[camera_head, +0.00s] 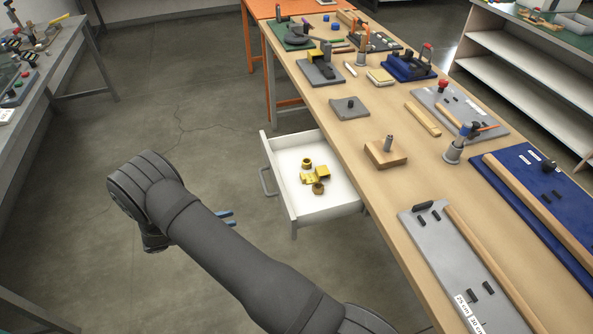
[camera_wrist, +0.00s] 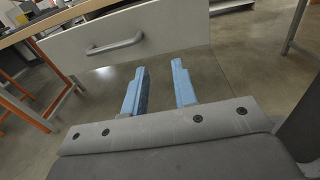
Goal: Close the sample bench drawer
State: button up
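The white bench drawer (camera_head: 327,209) stands pulled out from the left side of the wooden sample bench (camera_head: 385,170). Several yellow brass-like parts (camera_head: 308,176) lie inside it. Its grey handle (camera_head: 267,181) is on the front panel facing left. My gripper (camera_head: 226,218) is left of the drawer front, low and partly hidden by my arm. In the wrist view the drawer front (camera_wrist: 180,25) and its handle (camera_wrist: 115,44) are ahead of my gripper (camera_wrist: 160,82). The two blue fingers are apart with nothing between them, and they appear clear of the handle.
The bench top carries boards, a wooden block (camera_head: 385,153) and small tools. An orange-framed table (camera_head: 262,12) stands at the back. Another bench (camera_head: 45,60) is at the left and a white shelf unit (camera_head: 525,75) at the right. The concrete floor left of the drawer is clear.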

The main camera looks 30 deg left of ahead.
jog(key=shift+d+f+h, duration=0.35)
jog(key=shift+d+h, duration=0.15)
jog(key=shift+d, duration=0.1)
jog(key=c, duration=0.3)
jog(key=shift+w+d+m, duration=0.25)
jog(key=shift+d+m, duration=0.05)
grip_shut()
send_near(301, 211)
jog(key=r, duration=0.2)
jog(key=w+r, duration=0.1)
jog(key=shift+d+r, duration=0.4)
jog(key=x, duration=2.2)
jog(key=shift+s+d+f, duration=0.1)
jog(key=shift+f, duration=0.15)
jog(key=shift+x, duration=0.8)
jog(key=shift+r, duration=0.1)
jog(key=v, duration=1.4)
jog(key=shift+s+a, duration=0.15)
jog(key=shift+a, duration=0.15)
